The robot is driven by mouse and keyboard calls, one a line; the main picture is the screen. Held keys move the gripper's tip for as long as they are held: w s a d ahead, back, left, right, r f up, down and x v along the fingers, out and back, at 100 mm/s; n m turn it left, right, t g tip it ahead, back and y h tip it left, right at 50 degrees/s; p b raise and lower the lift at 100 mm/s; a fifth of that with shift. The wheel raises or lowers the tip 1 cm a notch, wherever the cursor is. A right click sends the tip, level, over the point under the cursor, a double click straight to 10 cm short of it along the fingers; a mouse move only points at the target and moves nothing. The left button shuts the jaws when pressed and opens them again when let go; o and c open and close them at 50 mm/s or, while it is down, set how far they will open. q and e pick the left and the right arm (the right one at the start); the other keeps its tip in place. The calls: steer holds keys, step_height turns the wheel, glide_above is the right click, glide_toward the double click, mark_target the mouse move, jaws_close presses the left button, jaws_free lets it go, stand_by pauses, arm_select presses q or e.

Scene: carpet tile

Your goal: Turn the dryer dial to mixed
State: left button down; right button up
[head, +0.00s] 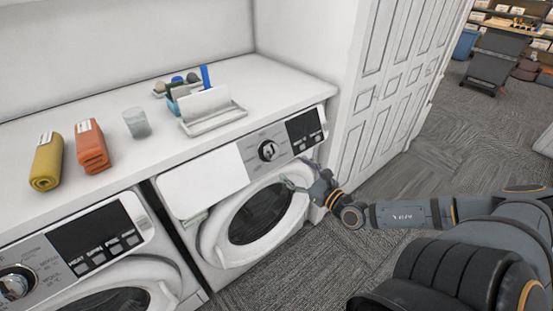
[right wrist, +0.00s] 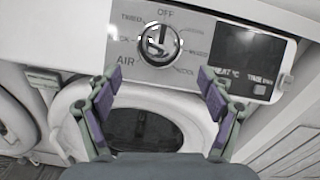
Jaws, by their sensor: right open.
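The dryer dial (head: 268,151) is a round knob with a bar grip on the silver panel of the right-hand machine (head: 196,187). In the right wrist view the dial (right wrist: 159,44) is ringed by labels; OFF is above it, TIMED upper left and AIR lower left. The labels on its right are blurred. Its bar looks roughly upright; I cannot tell which setting it marks. My right gripper (head: 300,178) is open and empty, in front of the door below the dial. In the right wrist view its fingers (right wrist: 155,84) are spread below the dial, apart from it. My left gripper is out of view.
A dark display (head: 304,129) sits right of the dial. A second machine (head: 90,262) stands at left. A white panelled door (head: 395,70) stands close on the right.

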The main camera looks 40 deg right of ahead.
mark_target(274, 154)
steer(key=w+b, duration=0.4)
steer(key=w+f+b, duration=0.1)
steer(key=w+b, duration=0.2)
steer(key=shift+a, duration=0.35)
steer(key=shift+w+d+r+p, duration=0.35)
steer(key=shift+r+p, duration=0.1)
steer(key=shift+p, duration=0.35)
steer(key=shift+w, duration=0.3)
steer(key=shift+w+a, duration=0.5)
steer(key=shift+w, duration=0.05)
steer(key=shift+c, duration=0.4)
